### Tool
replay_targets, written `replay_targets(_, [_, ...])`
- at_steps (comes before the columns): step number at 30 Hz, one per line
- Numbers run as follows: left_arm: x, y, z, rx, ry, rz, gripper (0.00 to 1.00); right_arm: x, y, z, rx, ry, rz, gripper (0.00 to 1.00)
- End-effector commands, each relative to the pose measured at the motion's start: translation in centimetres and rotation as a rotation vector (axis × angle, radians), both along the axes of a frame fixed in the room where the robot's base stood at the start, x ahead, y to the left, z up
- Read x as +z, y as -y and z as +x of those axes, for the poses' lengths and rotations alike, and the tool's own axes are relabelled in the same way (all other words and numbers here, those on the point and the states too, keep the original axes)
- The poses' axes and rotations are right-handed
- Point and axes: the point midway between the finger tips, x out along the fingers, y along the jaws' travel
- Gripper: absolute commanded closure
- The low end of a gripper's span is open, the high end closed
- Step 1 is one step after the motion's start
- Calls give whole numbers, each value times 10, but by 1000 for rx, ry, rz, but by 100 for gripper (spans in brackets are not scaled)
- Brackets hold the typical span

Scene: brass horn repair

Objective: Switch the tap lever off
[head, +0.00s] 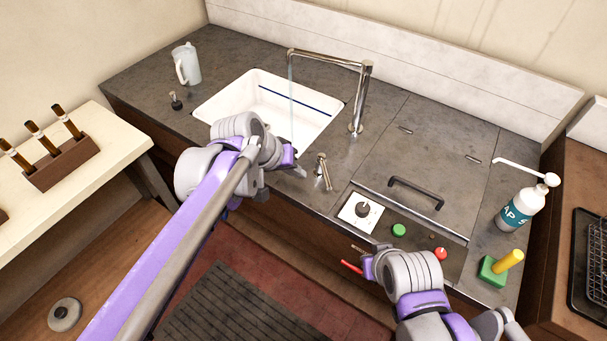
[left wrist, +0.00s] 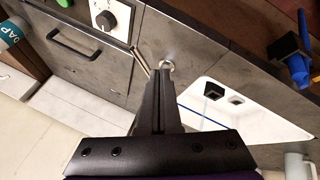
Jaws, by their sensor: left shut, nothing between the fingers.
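The chrome tap (head: 357,100) stands behind the sink's right corner, and a thin stream of water (head: 291,95) falls from its spout. The small metal tap lever (head: 323,172) stands on the counter by the sink's front right corner. In the left wrist view the lever's base ring (left wrist: 168,66) shows just beyond my fingertips. My left gripper (head: 301,172) is shut and empty, just left of the lever; contact cannot be told. Its closed fingers (left wrist: 157,76) also show in the left wrist view. My right gripper (head: 362,266) is at the counter's front edge; its jaws are unclear.
The white sink (head: 225,101) is left of the tap. A panel with a dial (head: 362,211), a green button (head: 399,230) and a red button (head: 440,254) lies right of the lever. A bottle (head: 521,209) stands farther right; a mug (head: 186,64) stands at back left.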

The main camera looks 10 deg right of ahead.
Motion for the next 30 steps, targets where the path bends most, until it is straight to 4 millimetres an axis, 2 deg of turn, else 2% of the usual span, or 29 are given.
replay_targets(3, [24, -11, -10, 0, 0, 1, 100, 1, 0, 1, 0, 1, 0, 100])
replay_targets(10, [51, -23, -21, 1, 1, 1, 100, 3, 0, 1, 0, 2, 0, 100])
replay_targets(15, [56, -25, -24, 0, 1, 0, 100, 3, 0, 1, 0, 2, 0, 100])
replay_targets(30, [56, -26, -24, 1, 1, 2, 100, 3, 0, 1, 0, 2, 0, 100])
